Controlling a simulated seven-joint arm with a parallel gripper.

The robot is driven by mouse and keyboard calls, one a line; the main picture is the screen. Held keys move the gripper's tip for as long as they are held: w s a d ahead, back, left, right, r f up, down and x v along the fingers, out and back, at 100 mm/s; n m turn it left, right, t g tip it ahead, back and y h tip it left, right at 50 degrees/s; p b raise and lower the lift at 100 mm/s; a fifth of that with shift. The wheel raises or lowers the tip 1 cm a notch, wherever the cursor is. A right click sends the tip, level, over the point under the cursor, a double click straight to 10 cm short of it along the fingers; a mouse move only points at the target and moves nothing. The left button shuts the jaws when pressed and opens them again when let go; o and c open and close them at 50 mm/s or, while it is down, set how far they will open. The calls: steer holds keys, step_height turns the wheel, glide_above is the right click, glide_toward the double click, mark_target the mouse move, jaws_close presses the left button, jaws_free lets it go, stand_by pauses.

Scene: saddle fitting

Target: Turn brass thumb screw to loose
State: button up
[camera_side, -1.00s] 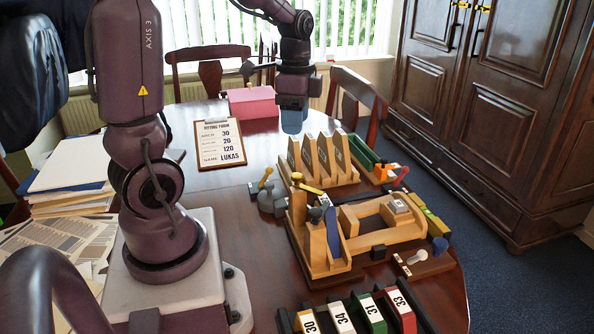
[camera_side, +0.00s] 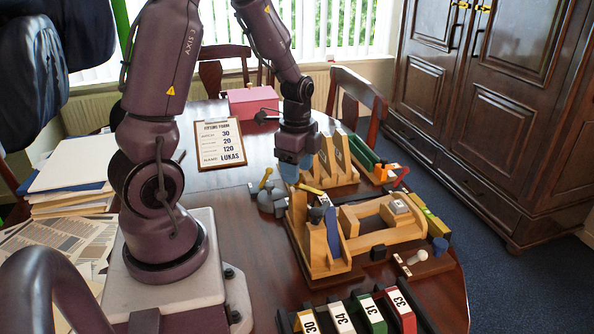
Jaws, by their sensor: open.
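A yellow, brass-coloured bar (camera_side: 312,190) shows just right of the fingertips. The thumb screw is too small to make out for certain, and the gripper covers the post's top.
Wooden slotted rack (camera_side: 341,168) stands close behind and right of the gripper. Numbered blocks (camera_side: 342,317) lie in front. A clipboard (camera_side: 220,145) and pink box (camera_side: 252,101) are behind.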

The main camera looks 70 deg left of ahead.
steer(key=shift+f, duration=0.6)
steer(key=c, duration=0.9)
